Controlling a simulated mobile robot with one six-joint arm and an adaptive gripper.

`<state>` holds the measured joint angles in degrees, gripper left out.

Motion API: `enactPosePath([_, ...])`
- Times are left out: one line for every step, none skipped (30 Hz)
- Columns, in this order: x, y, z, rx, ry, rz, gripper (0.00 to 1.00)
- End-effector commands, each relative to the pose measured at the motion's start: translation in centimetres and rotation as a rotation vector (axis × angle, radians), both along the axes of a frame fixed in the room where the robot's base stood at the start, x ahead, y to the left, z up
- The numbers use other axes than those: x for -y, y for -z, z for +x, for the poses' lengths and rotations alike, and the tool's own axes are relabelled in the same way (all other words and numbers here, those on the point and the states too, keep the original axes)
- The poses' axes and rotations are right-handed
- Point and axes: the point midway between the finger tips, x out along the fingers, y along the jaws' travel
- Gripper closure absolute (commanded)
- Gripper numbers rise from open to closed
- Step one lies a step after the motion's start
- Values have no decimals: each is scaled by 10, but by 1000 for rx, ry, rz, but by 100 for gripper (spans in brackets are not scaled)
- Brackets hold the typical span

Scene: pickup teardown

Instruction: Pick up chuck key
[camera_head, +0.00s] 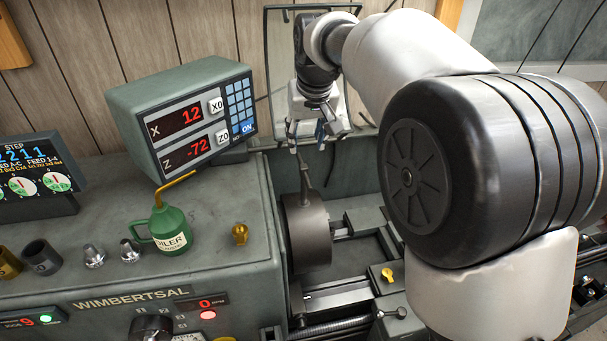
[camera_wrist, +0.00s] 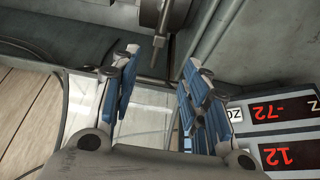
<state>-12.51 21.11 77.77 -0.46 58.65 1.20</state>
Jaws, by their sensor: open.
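The chuck key (camera_head: 304,178) is a thin dark grey rod standing upright in the top of the dark lathe chuck (camera_head: 307,232). In the wrist view the key (camera_wrist: 161,40) points from the chuck (camera_wrist: 176,12) toward my gripper, with its near end around the gap between the fingertips. My gripper (camera_head: 307,147) is just above the key in the head view, pointing down. Its two blue-padded fingers (camera_wrist: 160,62) are spread apart in the wrist view, with nothing clamped between them. I cannot tell whether the key's tip is between the pads.
The readout box (camera_head: 182,118) stands left of my gripper, close by in the wrist view (camera_wrist: 280,125). A green oiler can (camera_head: 170,229) and a brass knob (camera_head: 240,234) sit on the headstock. A pale clear panel (camera_head: 282,60) stands behind my gripper. Lathe bed parts (camera_head: 365,255) lie right of the chuck.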

Motion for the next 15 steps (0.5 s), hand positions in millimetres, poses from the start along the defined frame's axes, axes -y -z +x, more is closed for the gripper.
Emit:
enactPosePath([-1,13,4,-6,0,-1,58])
enactPosePath([-1,19,6,-5,0,-1,58])
enactPosePath([-2,27,9,-5,0,-1,58])
enactPosePath([-2,34,12,-5,0,-1,58])
enactPosePath([-3,39,14,-5,0,-1,58])
enactPosePath([-3,47,17,-3,0,-1,58])
enactPosePath([-4,52,19,-4,0,-1,58])
enactPosePath([-4,57,21,-3,0,-1,58])
enactPosePath([-4,62,24,-2,0,0,58])
enactPosePath([-5,66,25,-3,0,-1,58])
enactPosePath([-5,70,27,-2,0,0,58])
enactPosePath([-5,73,28,-1,0,0,58])
enactPosePath([-5,74,29,0,0,0,58])
enactPosePath([-5,76,30,0,0,0,58])
enactPosePath([-6,77,30,0,0,0,58])
